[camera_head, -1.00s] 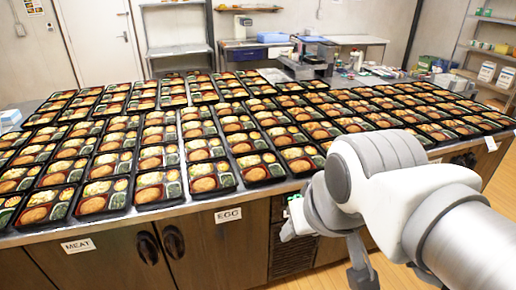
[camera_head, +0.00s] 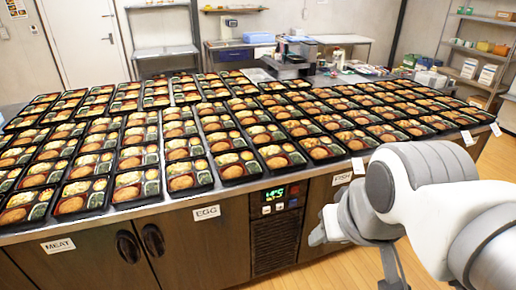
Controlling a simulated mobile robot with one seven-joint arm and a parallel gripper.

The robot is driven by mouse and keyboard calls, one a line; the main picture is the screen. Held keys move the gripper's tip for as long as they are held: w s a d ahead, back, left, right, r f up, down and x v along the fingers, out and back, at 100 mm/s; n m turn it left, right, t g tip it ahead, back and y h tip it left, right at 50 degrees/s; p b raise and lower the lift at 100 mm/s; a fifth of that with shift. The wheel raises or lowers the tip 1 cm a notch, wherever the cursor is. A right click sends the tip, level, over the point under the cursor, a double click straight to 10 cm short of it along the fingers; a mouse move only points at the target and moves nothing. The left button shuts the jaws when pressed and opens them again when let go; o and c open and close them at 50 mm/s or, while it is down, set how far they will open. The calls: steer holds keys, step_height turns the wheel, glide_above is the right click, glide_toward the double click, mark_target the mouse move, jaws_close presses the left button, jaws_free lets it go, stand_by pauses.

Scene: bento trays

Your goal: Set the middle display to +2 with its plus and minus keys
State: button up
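One display (camera_head: 274,194) with lit green digits sits in a dark panel on the cabinet front, between the EGG and FISH labels. Its digits are too small to read surely. No other display shows. My gripper (camera_head: 320,236) is to the right of and below the display, apart from it in the picture. My arm covers much of the hand, and I cannot tell whether the fingers are open or shut.
Many black bento trays (camera_head: 190,175) fill the counter above the display. A vent grille (camera_head: 275,240) is below it. The EGG label (camera_head: 206,212) and MEAT label (camera_head: 58,246) are on the cabinet to the left. Wooden floor (camera_head: 410,262) is open at the right.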

steer(key=shift+c, duration=0.2)
jaws_close()
stand_by(1.4)
